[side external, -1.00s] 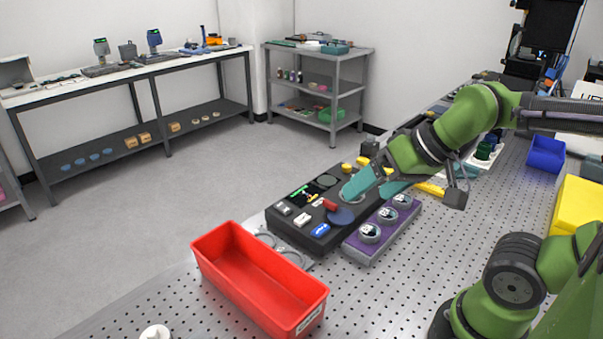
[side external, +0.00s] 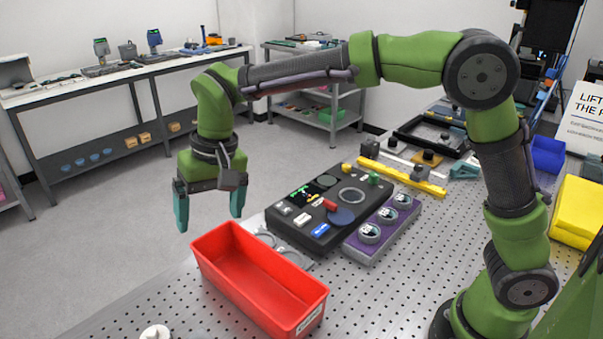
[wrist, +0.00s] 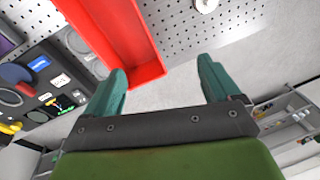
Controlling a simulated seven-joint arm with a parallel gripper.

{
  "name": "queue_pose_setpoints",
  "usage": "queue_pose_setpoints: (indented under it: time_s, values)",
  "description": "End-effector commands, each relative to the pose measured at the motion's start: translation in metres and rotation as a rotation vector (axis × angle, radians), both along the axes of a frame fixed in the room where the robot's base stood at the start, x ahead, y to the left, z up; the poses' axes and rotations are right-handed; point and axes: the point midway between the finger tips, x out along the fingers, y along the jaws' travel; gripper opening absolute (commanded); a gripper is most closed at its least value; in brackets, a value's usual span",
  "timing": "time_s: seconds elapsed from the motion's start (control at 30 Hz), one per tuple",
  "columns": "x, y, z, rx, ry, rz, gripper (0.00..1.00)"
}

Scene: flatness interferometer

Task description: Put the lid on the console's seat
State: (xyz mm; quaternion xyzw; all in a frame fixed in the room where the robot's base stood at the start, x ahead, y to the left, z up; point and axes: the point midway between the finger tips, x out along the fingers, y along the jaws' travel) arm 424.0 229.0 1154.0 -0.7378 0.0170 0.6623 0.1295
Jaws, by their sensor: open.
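The black console (side external: 290,228) lies on the perforated table, with a small screen, buttons and a red block on top. A pale ring (side external: 352,197) around a dark centre, possibly the seat, is on its right part. A flat dark-blue disc (side external: 341,216) is beside the ring; I cannot tell whether it is the lid. In the wrist view the console (wrist: 42,82) and blue disc (wrist: 15,73) are at the left. My gripper (side external: 208,208) is open and empty, pointing down, left of the console and above the red bin's far left side. It also shows in the wrist view (wrist: 160,82).
The red bin (side external: 240,297) stands in front of the console and looks empty. A purple block (side external: 354,250) with several round pieces adjoins the console. A grey plate with rings (side external: 293,257) sits between bin and console. A yellow bar (side external: 400,177) lies behind. The table front right is clear.

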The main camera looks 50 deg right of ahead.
Motion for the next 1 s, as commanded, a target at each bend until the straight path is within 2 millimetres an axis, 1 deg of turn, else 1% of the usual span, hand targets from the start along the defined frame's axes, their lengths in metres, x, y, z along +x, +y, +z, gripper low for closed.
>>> queue_pose_setpoints:
  time_s: [0.03,0.1,0.2,0.3,0.37,0.43,0.5,0.57,0.6,0.63,0.67,0.73,0.87,0.97,1.0]
  values:
    - [0.01,0.023,-0.012,-0.021,0.026,-0.008,0.89]
    - [0.02,0.051,-0.026,-0.048,0.057,-0.04,0.89]
    - [0.028,0.088,-0.046,-0.088,0.09,-0.099,0.89]
    - [0.03,0.121,-0.063,-0.12,0.112,-0.179,0.89]
    - [0.029,0.137,-0.069,-0.133,0.118,-0.233,0.89]
    - [0.028,0.15,-0.071,-0.138,0.124,-0.302,0.89]
    - [0.028,0.156,-0.066,-0.132,0.126,-0.376,0.89]
    - [0.029,0.158,-0.056,-0.118,0.126,-0.439,0.89]
    - [0.028,0.159,-0.045,-0.105,0.124,-0.478,0.89]
    - [0.026,0.159,-0.04,-0.099,0.129,-0.509,0.89]
    - [0.024,0.158,-0.039,-0.101,0.14,-0.533,0.89]
    - [0.02,0.157,-0.042,-0.111,0.163,-0.571,0.89]
    - [0.021,0.156,-0.055,-0.113,0.165,-0.578,0.89]
    - [0.02,0.156,-0.069,-0.112,0.167,-0.576,0.89]
    - [0.02,0.156,-0.079,-0.113,0.166,-0.576,0.89]
